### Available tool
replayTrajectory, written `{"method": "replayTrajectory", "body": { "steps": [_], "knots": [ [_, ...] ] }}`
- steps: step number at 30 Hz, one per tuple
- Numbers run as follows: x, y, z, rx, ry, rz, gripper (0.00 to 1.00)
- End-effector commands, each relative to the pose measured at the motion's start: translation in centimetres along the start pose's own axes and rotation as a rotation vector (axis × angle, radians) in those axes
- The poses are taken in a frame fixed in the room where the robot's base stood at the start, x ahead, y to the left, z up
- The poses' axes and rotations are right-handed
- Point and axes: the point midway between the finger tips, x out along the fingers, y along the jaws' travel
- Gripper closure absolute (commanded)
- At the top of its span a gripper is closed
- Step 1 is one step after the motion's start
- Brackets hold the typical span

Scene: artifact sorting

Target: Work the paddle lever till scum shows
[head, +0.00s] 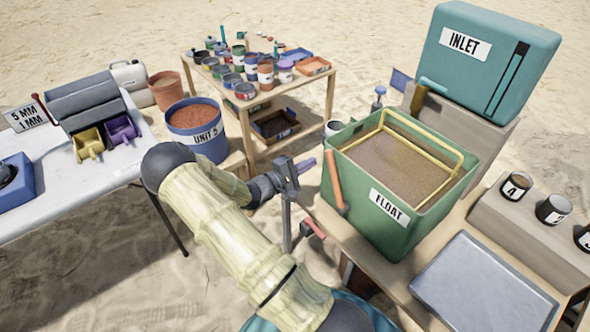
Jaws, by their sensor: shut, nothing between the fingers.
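The green float tank (445,205), labelled FLOAT, stands on the wooden table at the right. It holds brown, grainy-looking contents (395,165), with a yellow frame (432,133) above them. I cannot make out distinct scum on the surface. An orange lever (333,180) stands up along the tank's left side, and I take it for the paddle lever. My gripper (309,164) is left of the lever, shut and empty, and looks apart from it. My arm comes up from the bottom and bends toward the tank.
A teal INLET tank (490,60) stands behind the float tank. A grey tray (484,284) and numbered dark cups (516,186) are at right. A red-ended handle (314,228) shows below my gripper. A blue UNIT 5 bucket (198,138) and a crowded wooden table (325,80) stand farther back.

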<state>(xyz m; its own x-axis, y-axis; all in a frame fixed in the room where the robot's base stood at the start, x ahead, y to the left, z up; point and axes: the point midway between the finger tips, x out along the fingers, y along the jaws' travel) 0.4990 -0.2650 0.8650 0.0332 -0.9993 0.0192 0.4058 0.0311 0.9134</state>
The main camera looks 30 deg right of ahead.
Motion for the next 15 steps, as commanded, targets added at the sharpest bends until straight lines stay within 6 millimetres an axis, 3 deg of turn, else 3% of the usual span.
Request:
{"method": "replayTrajectory", "body": {
  "steps": [6,15],
  "knots": [
    [0.8,0.1,3.2,-0.003,-0.001,0.000,1.00],
    [0.9,0.0,3.9,-0.001,0.001,0.001,1.00]
  ]
}}
